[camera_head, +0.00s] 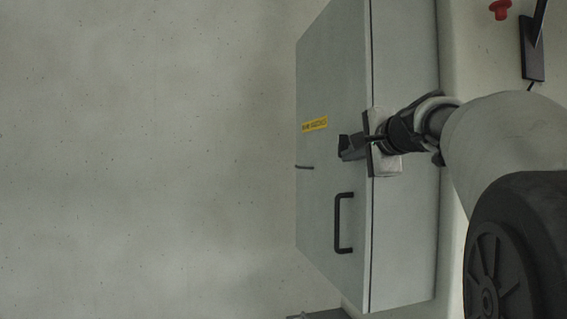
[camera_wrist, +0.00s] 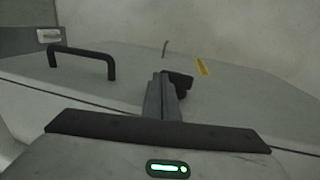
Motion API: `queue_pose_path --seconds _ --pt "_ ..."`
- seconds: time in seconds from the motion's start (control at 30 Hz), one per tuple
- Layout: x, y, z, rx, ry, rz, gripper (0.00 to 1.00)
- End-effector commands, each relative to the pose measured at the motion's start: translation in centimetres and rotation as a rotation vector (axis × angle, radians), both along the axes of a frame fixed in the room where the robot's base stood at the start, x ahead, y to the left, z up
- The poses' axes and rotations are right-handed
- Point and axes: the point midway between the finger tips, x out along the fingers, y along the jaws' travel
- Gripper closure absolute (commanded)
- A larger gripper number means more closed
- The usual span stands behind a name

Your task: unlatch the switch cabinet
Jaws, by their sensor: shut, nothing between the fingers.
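The switch cabinet (camera_head: 335,75) is a pale grey box with a door, a black bar handle (camera_head: 338,222) and a yellow label (camera_head: 315,124). In the wrist view, the handle (camera_wrist: 82,58) is at upper left and the label (camera_wrist: 202,66) at upper right. My gripper (camera_head: 352,148) is at the door between label and handle, its fingers together. A black latch-like part (camera_wrist: 180,82) shows just beyond my fingertips (camera_wrist: 163,92), partly hidden by them. I cannot tell whether they touch it, or whether it is latched.
A thin dark mark or rod (camera_head: 304,167) is on the door's far edge; it also shows in the wrist view (camera_wrist: 165,46). A red button (camera_head: 500,9) and a black bracket (camera_head: 532,50) are at upper right. Bare grey floor (camera_head: 140,160) fills the left.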

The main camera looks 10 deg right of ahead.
Motion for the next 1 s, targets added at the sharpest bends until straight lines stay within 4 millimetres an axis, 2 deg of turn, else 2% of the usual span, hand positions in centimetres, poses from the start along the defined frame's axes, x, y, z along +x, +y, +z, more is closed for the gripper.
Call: queue_pose_path --seconds 1.0 --pt "0.6 0.1 -1.5 0.009 -0.205 0.002 1.0"
